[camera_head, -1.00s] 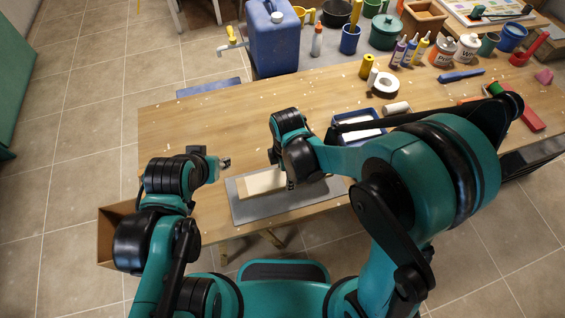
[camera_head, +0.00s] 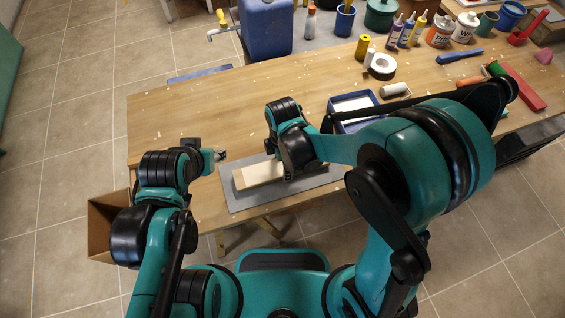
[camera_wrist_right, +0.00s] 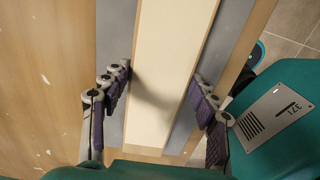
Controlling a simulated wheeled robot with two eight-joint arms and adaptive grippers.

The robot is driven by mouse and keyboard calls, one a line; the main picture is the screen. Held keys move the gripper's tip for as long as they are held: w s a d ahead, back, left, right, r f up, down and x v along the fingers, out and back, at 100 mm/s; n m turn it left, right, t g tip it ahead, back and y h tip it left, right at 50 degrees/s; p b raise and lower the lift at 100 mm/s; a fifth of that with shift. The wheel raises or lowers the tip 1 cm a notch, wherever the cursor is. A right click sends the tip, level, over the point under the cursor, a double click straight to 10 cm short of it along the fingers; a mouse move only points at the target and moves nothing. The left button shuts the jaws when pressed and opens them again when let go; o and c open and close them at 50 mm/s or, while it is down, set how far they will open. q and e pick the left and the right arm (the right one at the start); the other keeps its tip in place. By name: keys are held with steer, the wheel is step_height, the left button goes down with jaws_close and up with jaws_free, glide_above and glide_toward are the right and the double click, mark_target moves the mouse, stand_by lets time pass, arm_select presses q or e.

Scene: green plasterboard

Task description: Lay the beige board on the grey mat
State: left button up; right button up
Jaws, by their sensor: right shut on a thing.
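The beige board (camera_head: 258,174) is a long pale slab over the grey mat (camera_head: 236,204), lying roughly along it, with a mat strip showing in front. I cannot tell whether its underside touches the mat. My right gripper (camera_wrist_right: 163,82) is shut on the board, with a purple-padded finger at each long edge. The board (camera_wrist_right: 168,50) runs up the middle of the right wrist view. In the head view my right wrist hides the board's right end and the fingertips. My left gripper (camera_head: 221,155) is beside the mat's left end, apart from the board; its opening is too small to judge.
A blue tray (camera_head: 341,105) sits behind my right arm. A tape roll (camera_head: 382,66), bottles, cans and a red block (camera_head: 524,92) stand toward the back right. A blue jerrycan (camera_head: 266,28) is at the back. The wooden tabletop (camera_head: 190,110) is largely clear at left.

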steer(key=shift+f+b, duration=0.55)
stand_by(0.6)
steer(key=o, duration=1.5)
steer(key=shift+c, duration=0.2)
step_height(320, 180, up, 12)
steer(key=s+d+r+m+t, duration=0.1)
steer(key=s+d+m+t, duration=0.1)
steer(key=d+m, duration=0.6)
steer(key=s+d+r+m+t+b, duration=0.1)
steer(key=s+d+m+t, duration=0.2)
steer(key=d+m, duration=0.6)
steer(key=m+t, duration=0.2)
steer(key=m, duration=0.2)
steer(key=shift+s+d+r+m, duration=0.15)
steer(key=shift+d+r+m, duration=0.1)
steer(key=shift+r+m, duration=0.1)
